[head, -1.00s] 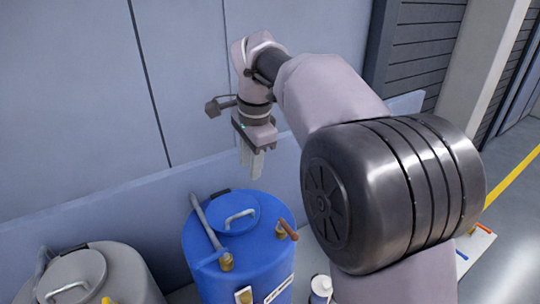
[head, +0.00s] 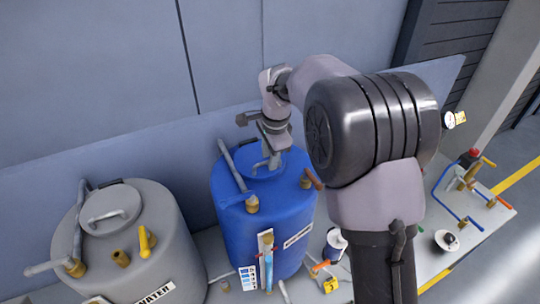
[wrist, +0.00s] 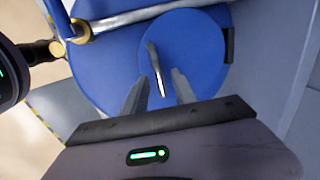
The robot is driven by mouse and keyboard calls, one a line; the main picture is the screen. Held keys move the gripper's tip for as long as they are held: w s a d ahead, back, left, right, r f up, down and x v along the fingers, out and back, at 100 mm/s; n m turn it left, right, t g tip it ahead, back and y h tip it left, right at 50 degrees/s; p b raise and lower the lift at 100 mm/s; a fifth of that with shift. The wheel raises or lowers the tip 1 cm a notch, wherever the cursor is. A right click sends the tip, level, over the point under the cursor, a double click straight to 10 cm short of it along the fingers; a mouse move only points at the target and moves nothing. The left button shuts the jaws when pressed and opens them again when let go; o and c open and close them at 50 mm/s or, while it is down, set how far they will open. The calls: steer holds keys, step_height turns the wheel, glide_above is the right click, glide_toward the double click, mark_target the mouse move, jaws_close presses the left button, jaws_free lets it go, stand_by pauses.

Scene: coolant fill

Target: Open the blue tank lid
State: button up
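The blue tank (head: 250,225) stands in the middle of the head view, with its round blue lid (head: 250,165) closed on top. The lid also shows in the wrist view (wrist: 200,45). A metal loop handle (wrist: 155,68) stands up from the lid. My gripper (wrist: 157,95) is over the lid, with its two fingers apart, one on each side of the handle's near end. The gripper looks open, and I cannot tell whether a finger touches the handle. In the head view, my gripper (head: 272,155) hides part of the handle.
A metal pipe (head: 235,170) runs along the tank top beside the lid. A brass valve with a brown handle (head: 308,180) is at the tank's right. A grey water tank (head: 140,245) stands at left. The wall (head: 90,60) is close behind. A bottle (head: 336,243) stands at right.

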steer(key=shift+s+a+r, duration=0.1)
jaws_close()
stand_by(1.2)
